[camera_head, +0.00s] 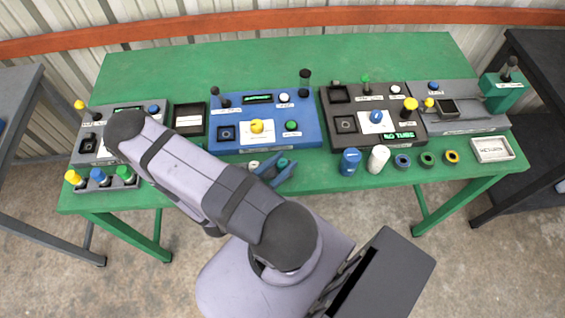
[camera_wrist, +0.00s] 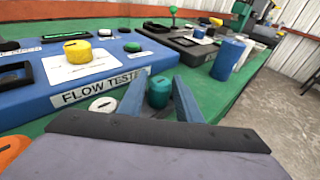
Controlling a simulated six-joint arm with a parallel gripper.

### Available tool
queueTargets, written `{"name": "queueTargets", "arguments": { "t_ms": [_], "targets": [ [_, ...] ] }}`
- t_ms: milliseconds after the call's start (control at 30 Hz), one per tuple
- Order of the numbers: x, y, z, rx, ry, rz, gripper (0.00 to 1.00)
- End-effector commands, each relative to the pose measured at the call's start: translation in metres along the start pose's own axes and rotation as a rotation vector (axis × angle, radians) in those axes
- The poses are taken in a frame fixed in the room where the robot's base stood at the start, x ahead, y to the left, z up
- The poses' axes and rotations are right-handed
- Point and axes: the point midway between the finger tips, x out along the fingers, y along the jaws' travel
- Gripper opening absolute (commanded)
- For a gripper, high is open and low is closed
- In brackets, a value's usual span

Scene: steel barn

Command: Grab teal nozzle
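The teal nozzle (camera_wrist: 158,92) is a short, upright cylinder on the green table, in front of the blue flow tester (camera_wrist: 95,95). In the head view the nozzle (camera_head: 283,163) shows small at the table's front part. My gripper (camera_wrist: 160,84) has its two blue fingers apart, one on each side of the nozzle. Its lower part is hidden behind the gripper body. I see no clear closing contact. In the head view my gripper (camera_head: 275,170) is low over the table, by the front edge of the flow tester.
A white round piece (camera_wrist: 103,104) lies just left of the fingers. A blue cylinder (camera_head: 350,161) and a white cylinder (camera_head: 378,158) stand to the right, then several rings and a white tray (camera_head: 492,149). A black-brown console (camera_head: 375,130) stands behind them.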

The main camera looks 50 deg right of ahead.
Motion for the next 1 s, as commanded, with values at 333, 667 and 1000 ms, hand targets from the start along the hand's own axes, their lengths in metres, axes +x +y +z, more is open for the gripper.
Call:
{"name": "queueTargets", "arguments": {
  "t_ms": [333,667,1000],
  "targets": [
    [0.0018,0.0001,-0.0004,0.0,0.0,0.001,0.22],
    [0.0017,0.0,-0.0002,0.0,0.0,0.001,0.04],
    [0.0006,0.0004,0.005,0.0,0.0,0.001,0.04]
  ]
}}
